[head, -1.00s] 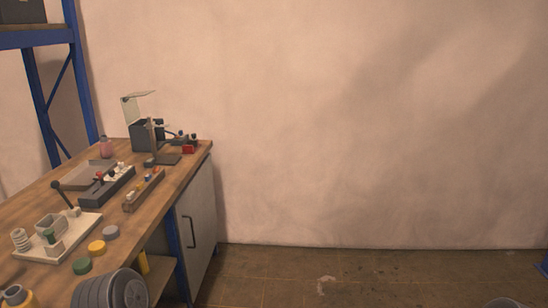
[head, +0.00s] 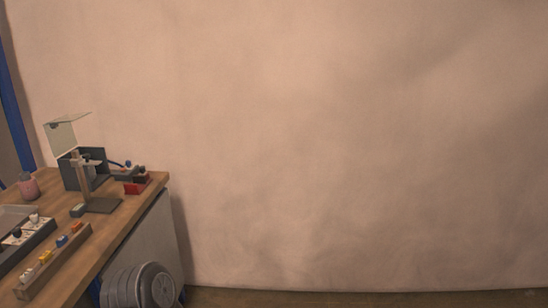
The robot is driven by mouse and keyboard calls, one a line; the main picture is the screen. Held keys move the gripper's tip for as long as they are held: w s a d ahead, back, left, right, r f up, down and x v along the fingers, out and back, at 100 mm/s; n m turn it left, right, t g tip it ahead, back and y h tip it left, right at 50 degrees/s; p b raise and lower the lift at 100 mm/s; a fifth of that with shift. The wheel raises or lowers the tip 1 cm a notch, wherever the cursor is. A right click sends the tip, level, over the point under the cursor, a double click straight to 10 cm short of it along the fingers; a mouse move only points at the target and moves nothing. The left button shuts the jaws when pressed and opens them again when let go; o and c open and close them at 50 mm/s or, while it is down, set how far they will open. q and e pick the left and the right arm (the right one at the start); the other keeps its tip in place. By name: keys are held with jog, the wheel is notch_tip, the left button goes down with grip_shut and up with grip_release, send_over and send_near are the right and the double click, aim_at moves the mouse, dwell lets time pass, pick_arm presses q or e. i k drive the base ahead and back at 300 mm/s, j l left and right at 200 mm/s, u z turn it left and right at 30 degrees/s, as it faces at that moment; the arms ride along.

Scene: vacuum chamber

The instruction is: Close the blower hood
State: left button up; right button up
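The blower hood (head: 62,136) is a pale, see-through cover with a flat top panel, at the far left of the head view. It stands raised and open above a dark grey box (head: 72,173) at the back of the wooden bench. A stand with an upright post and dark base plate (head: 102,206) is in front of the box and partly hides it. Neither gripper's fingers are in view.
A grey cabinet side (head: 140,240) is below. Right of the bench is open floor before a bare wall.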

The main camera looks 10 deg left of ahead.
aim_at(67, 118)
jog(key=i+l+u, duration=0.2)
jog(key=i+u, duration=0.2)
jog(key=i+l+u, duration=0.75)
jog(key=i+l, duration=0.1)
